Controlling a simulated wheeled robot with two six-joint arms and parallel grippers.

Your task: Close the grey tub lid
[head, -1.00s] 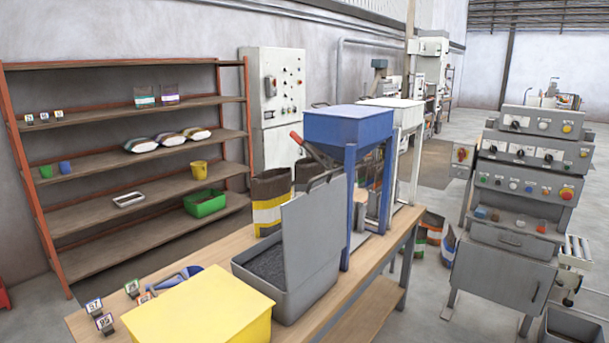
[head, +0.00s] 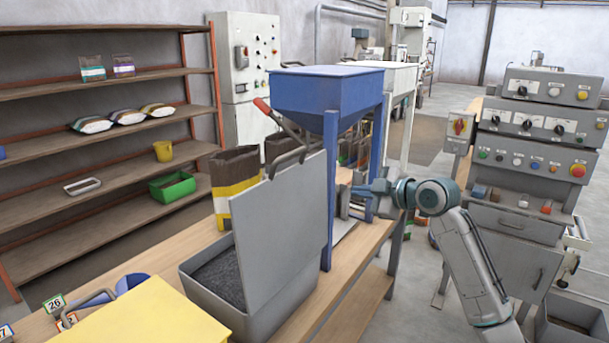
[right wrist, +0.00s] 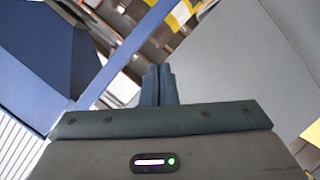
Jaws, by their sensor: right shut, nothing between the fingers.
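The grey tub (head: 235,310) stands on the wooden bench and holds dark pellets (head: 222,278). Its grey lid (head: 285,215) stands open, raised nearly upright along the tub's right side, with a dark handle (head: 297,150) at its top edge. My right gripper (head: 347,200) is beside the lid, on its right, by the blue hopper stand; its fingertips are partly hidden. In the right wrist view the closed fingers (right wrist: 159,85) hold nothing, and a broad grey surface, apparently the lid (right wrist: 245,65), lies to their right. My left gripper is not in view.
The blue hopper (head: 325,95) and its legs stand close behind the lid. A yellow lidded tub (head: 150,318) sits at the front left. A striped bag (head: 234,180) stands behind the grey tub. A control cabinet (head: 525,180) is at the right.

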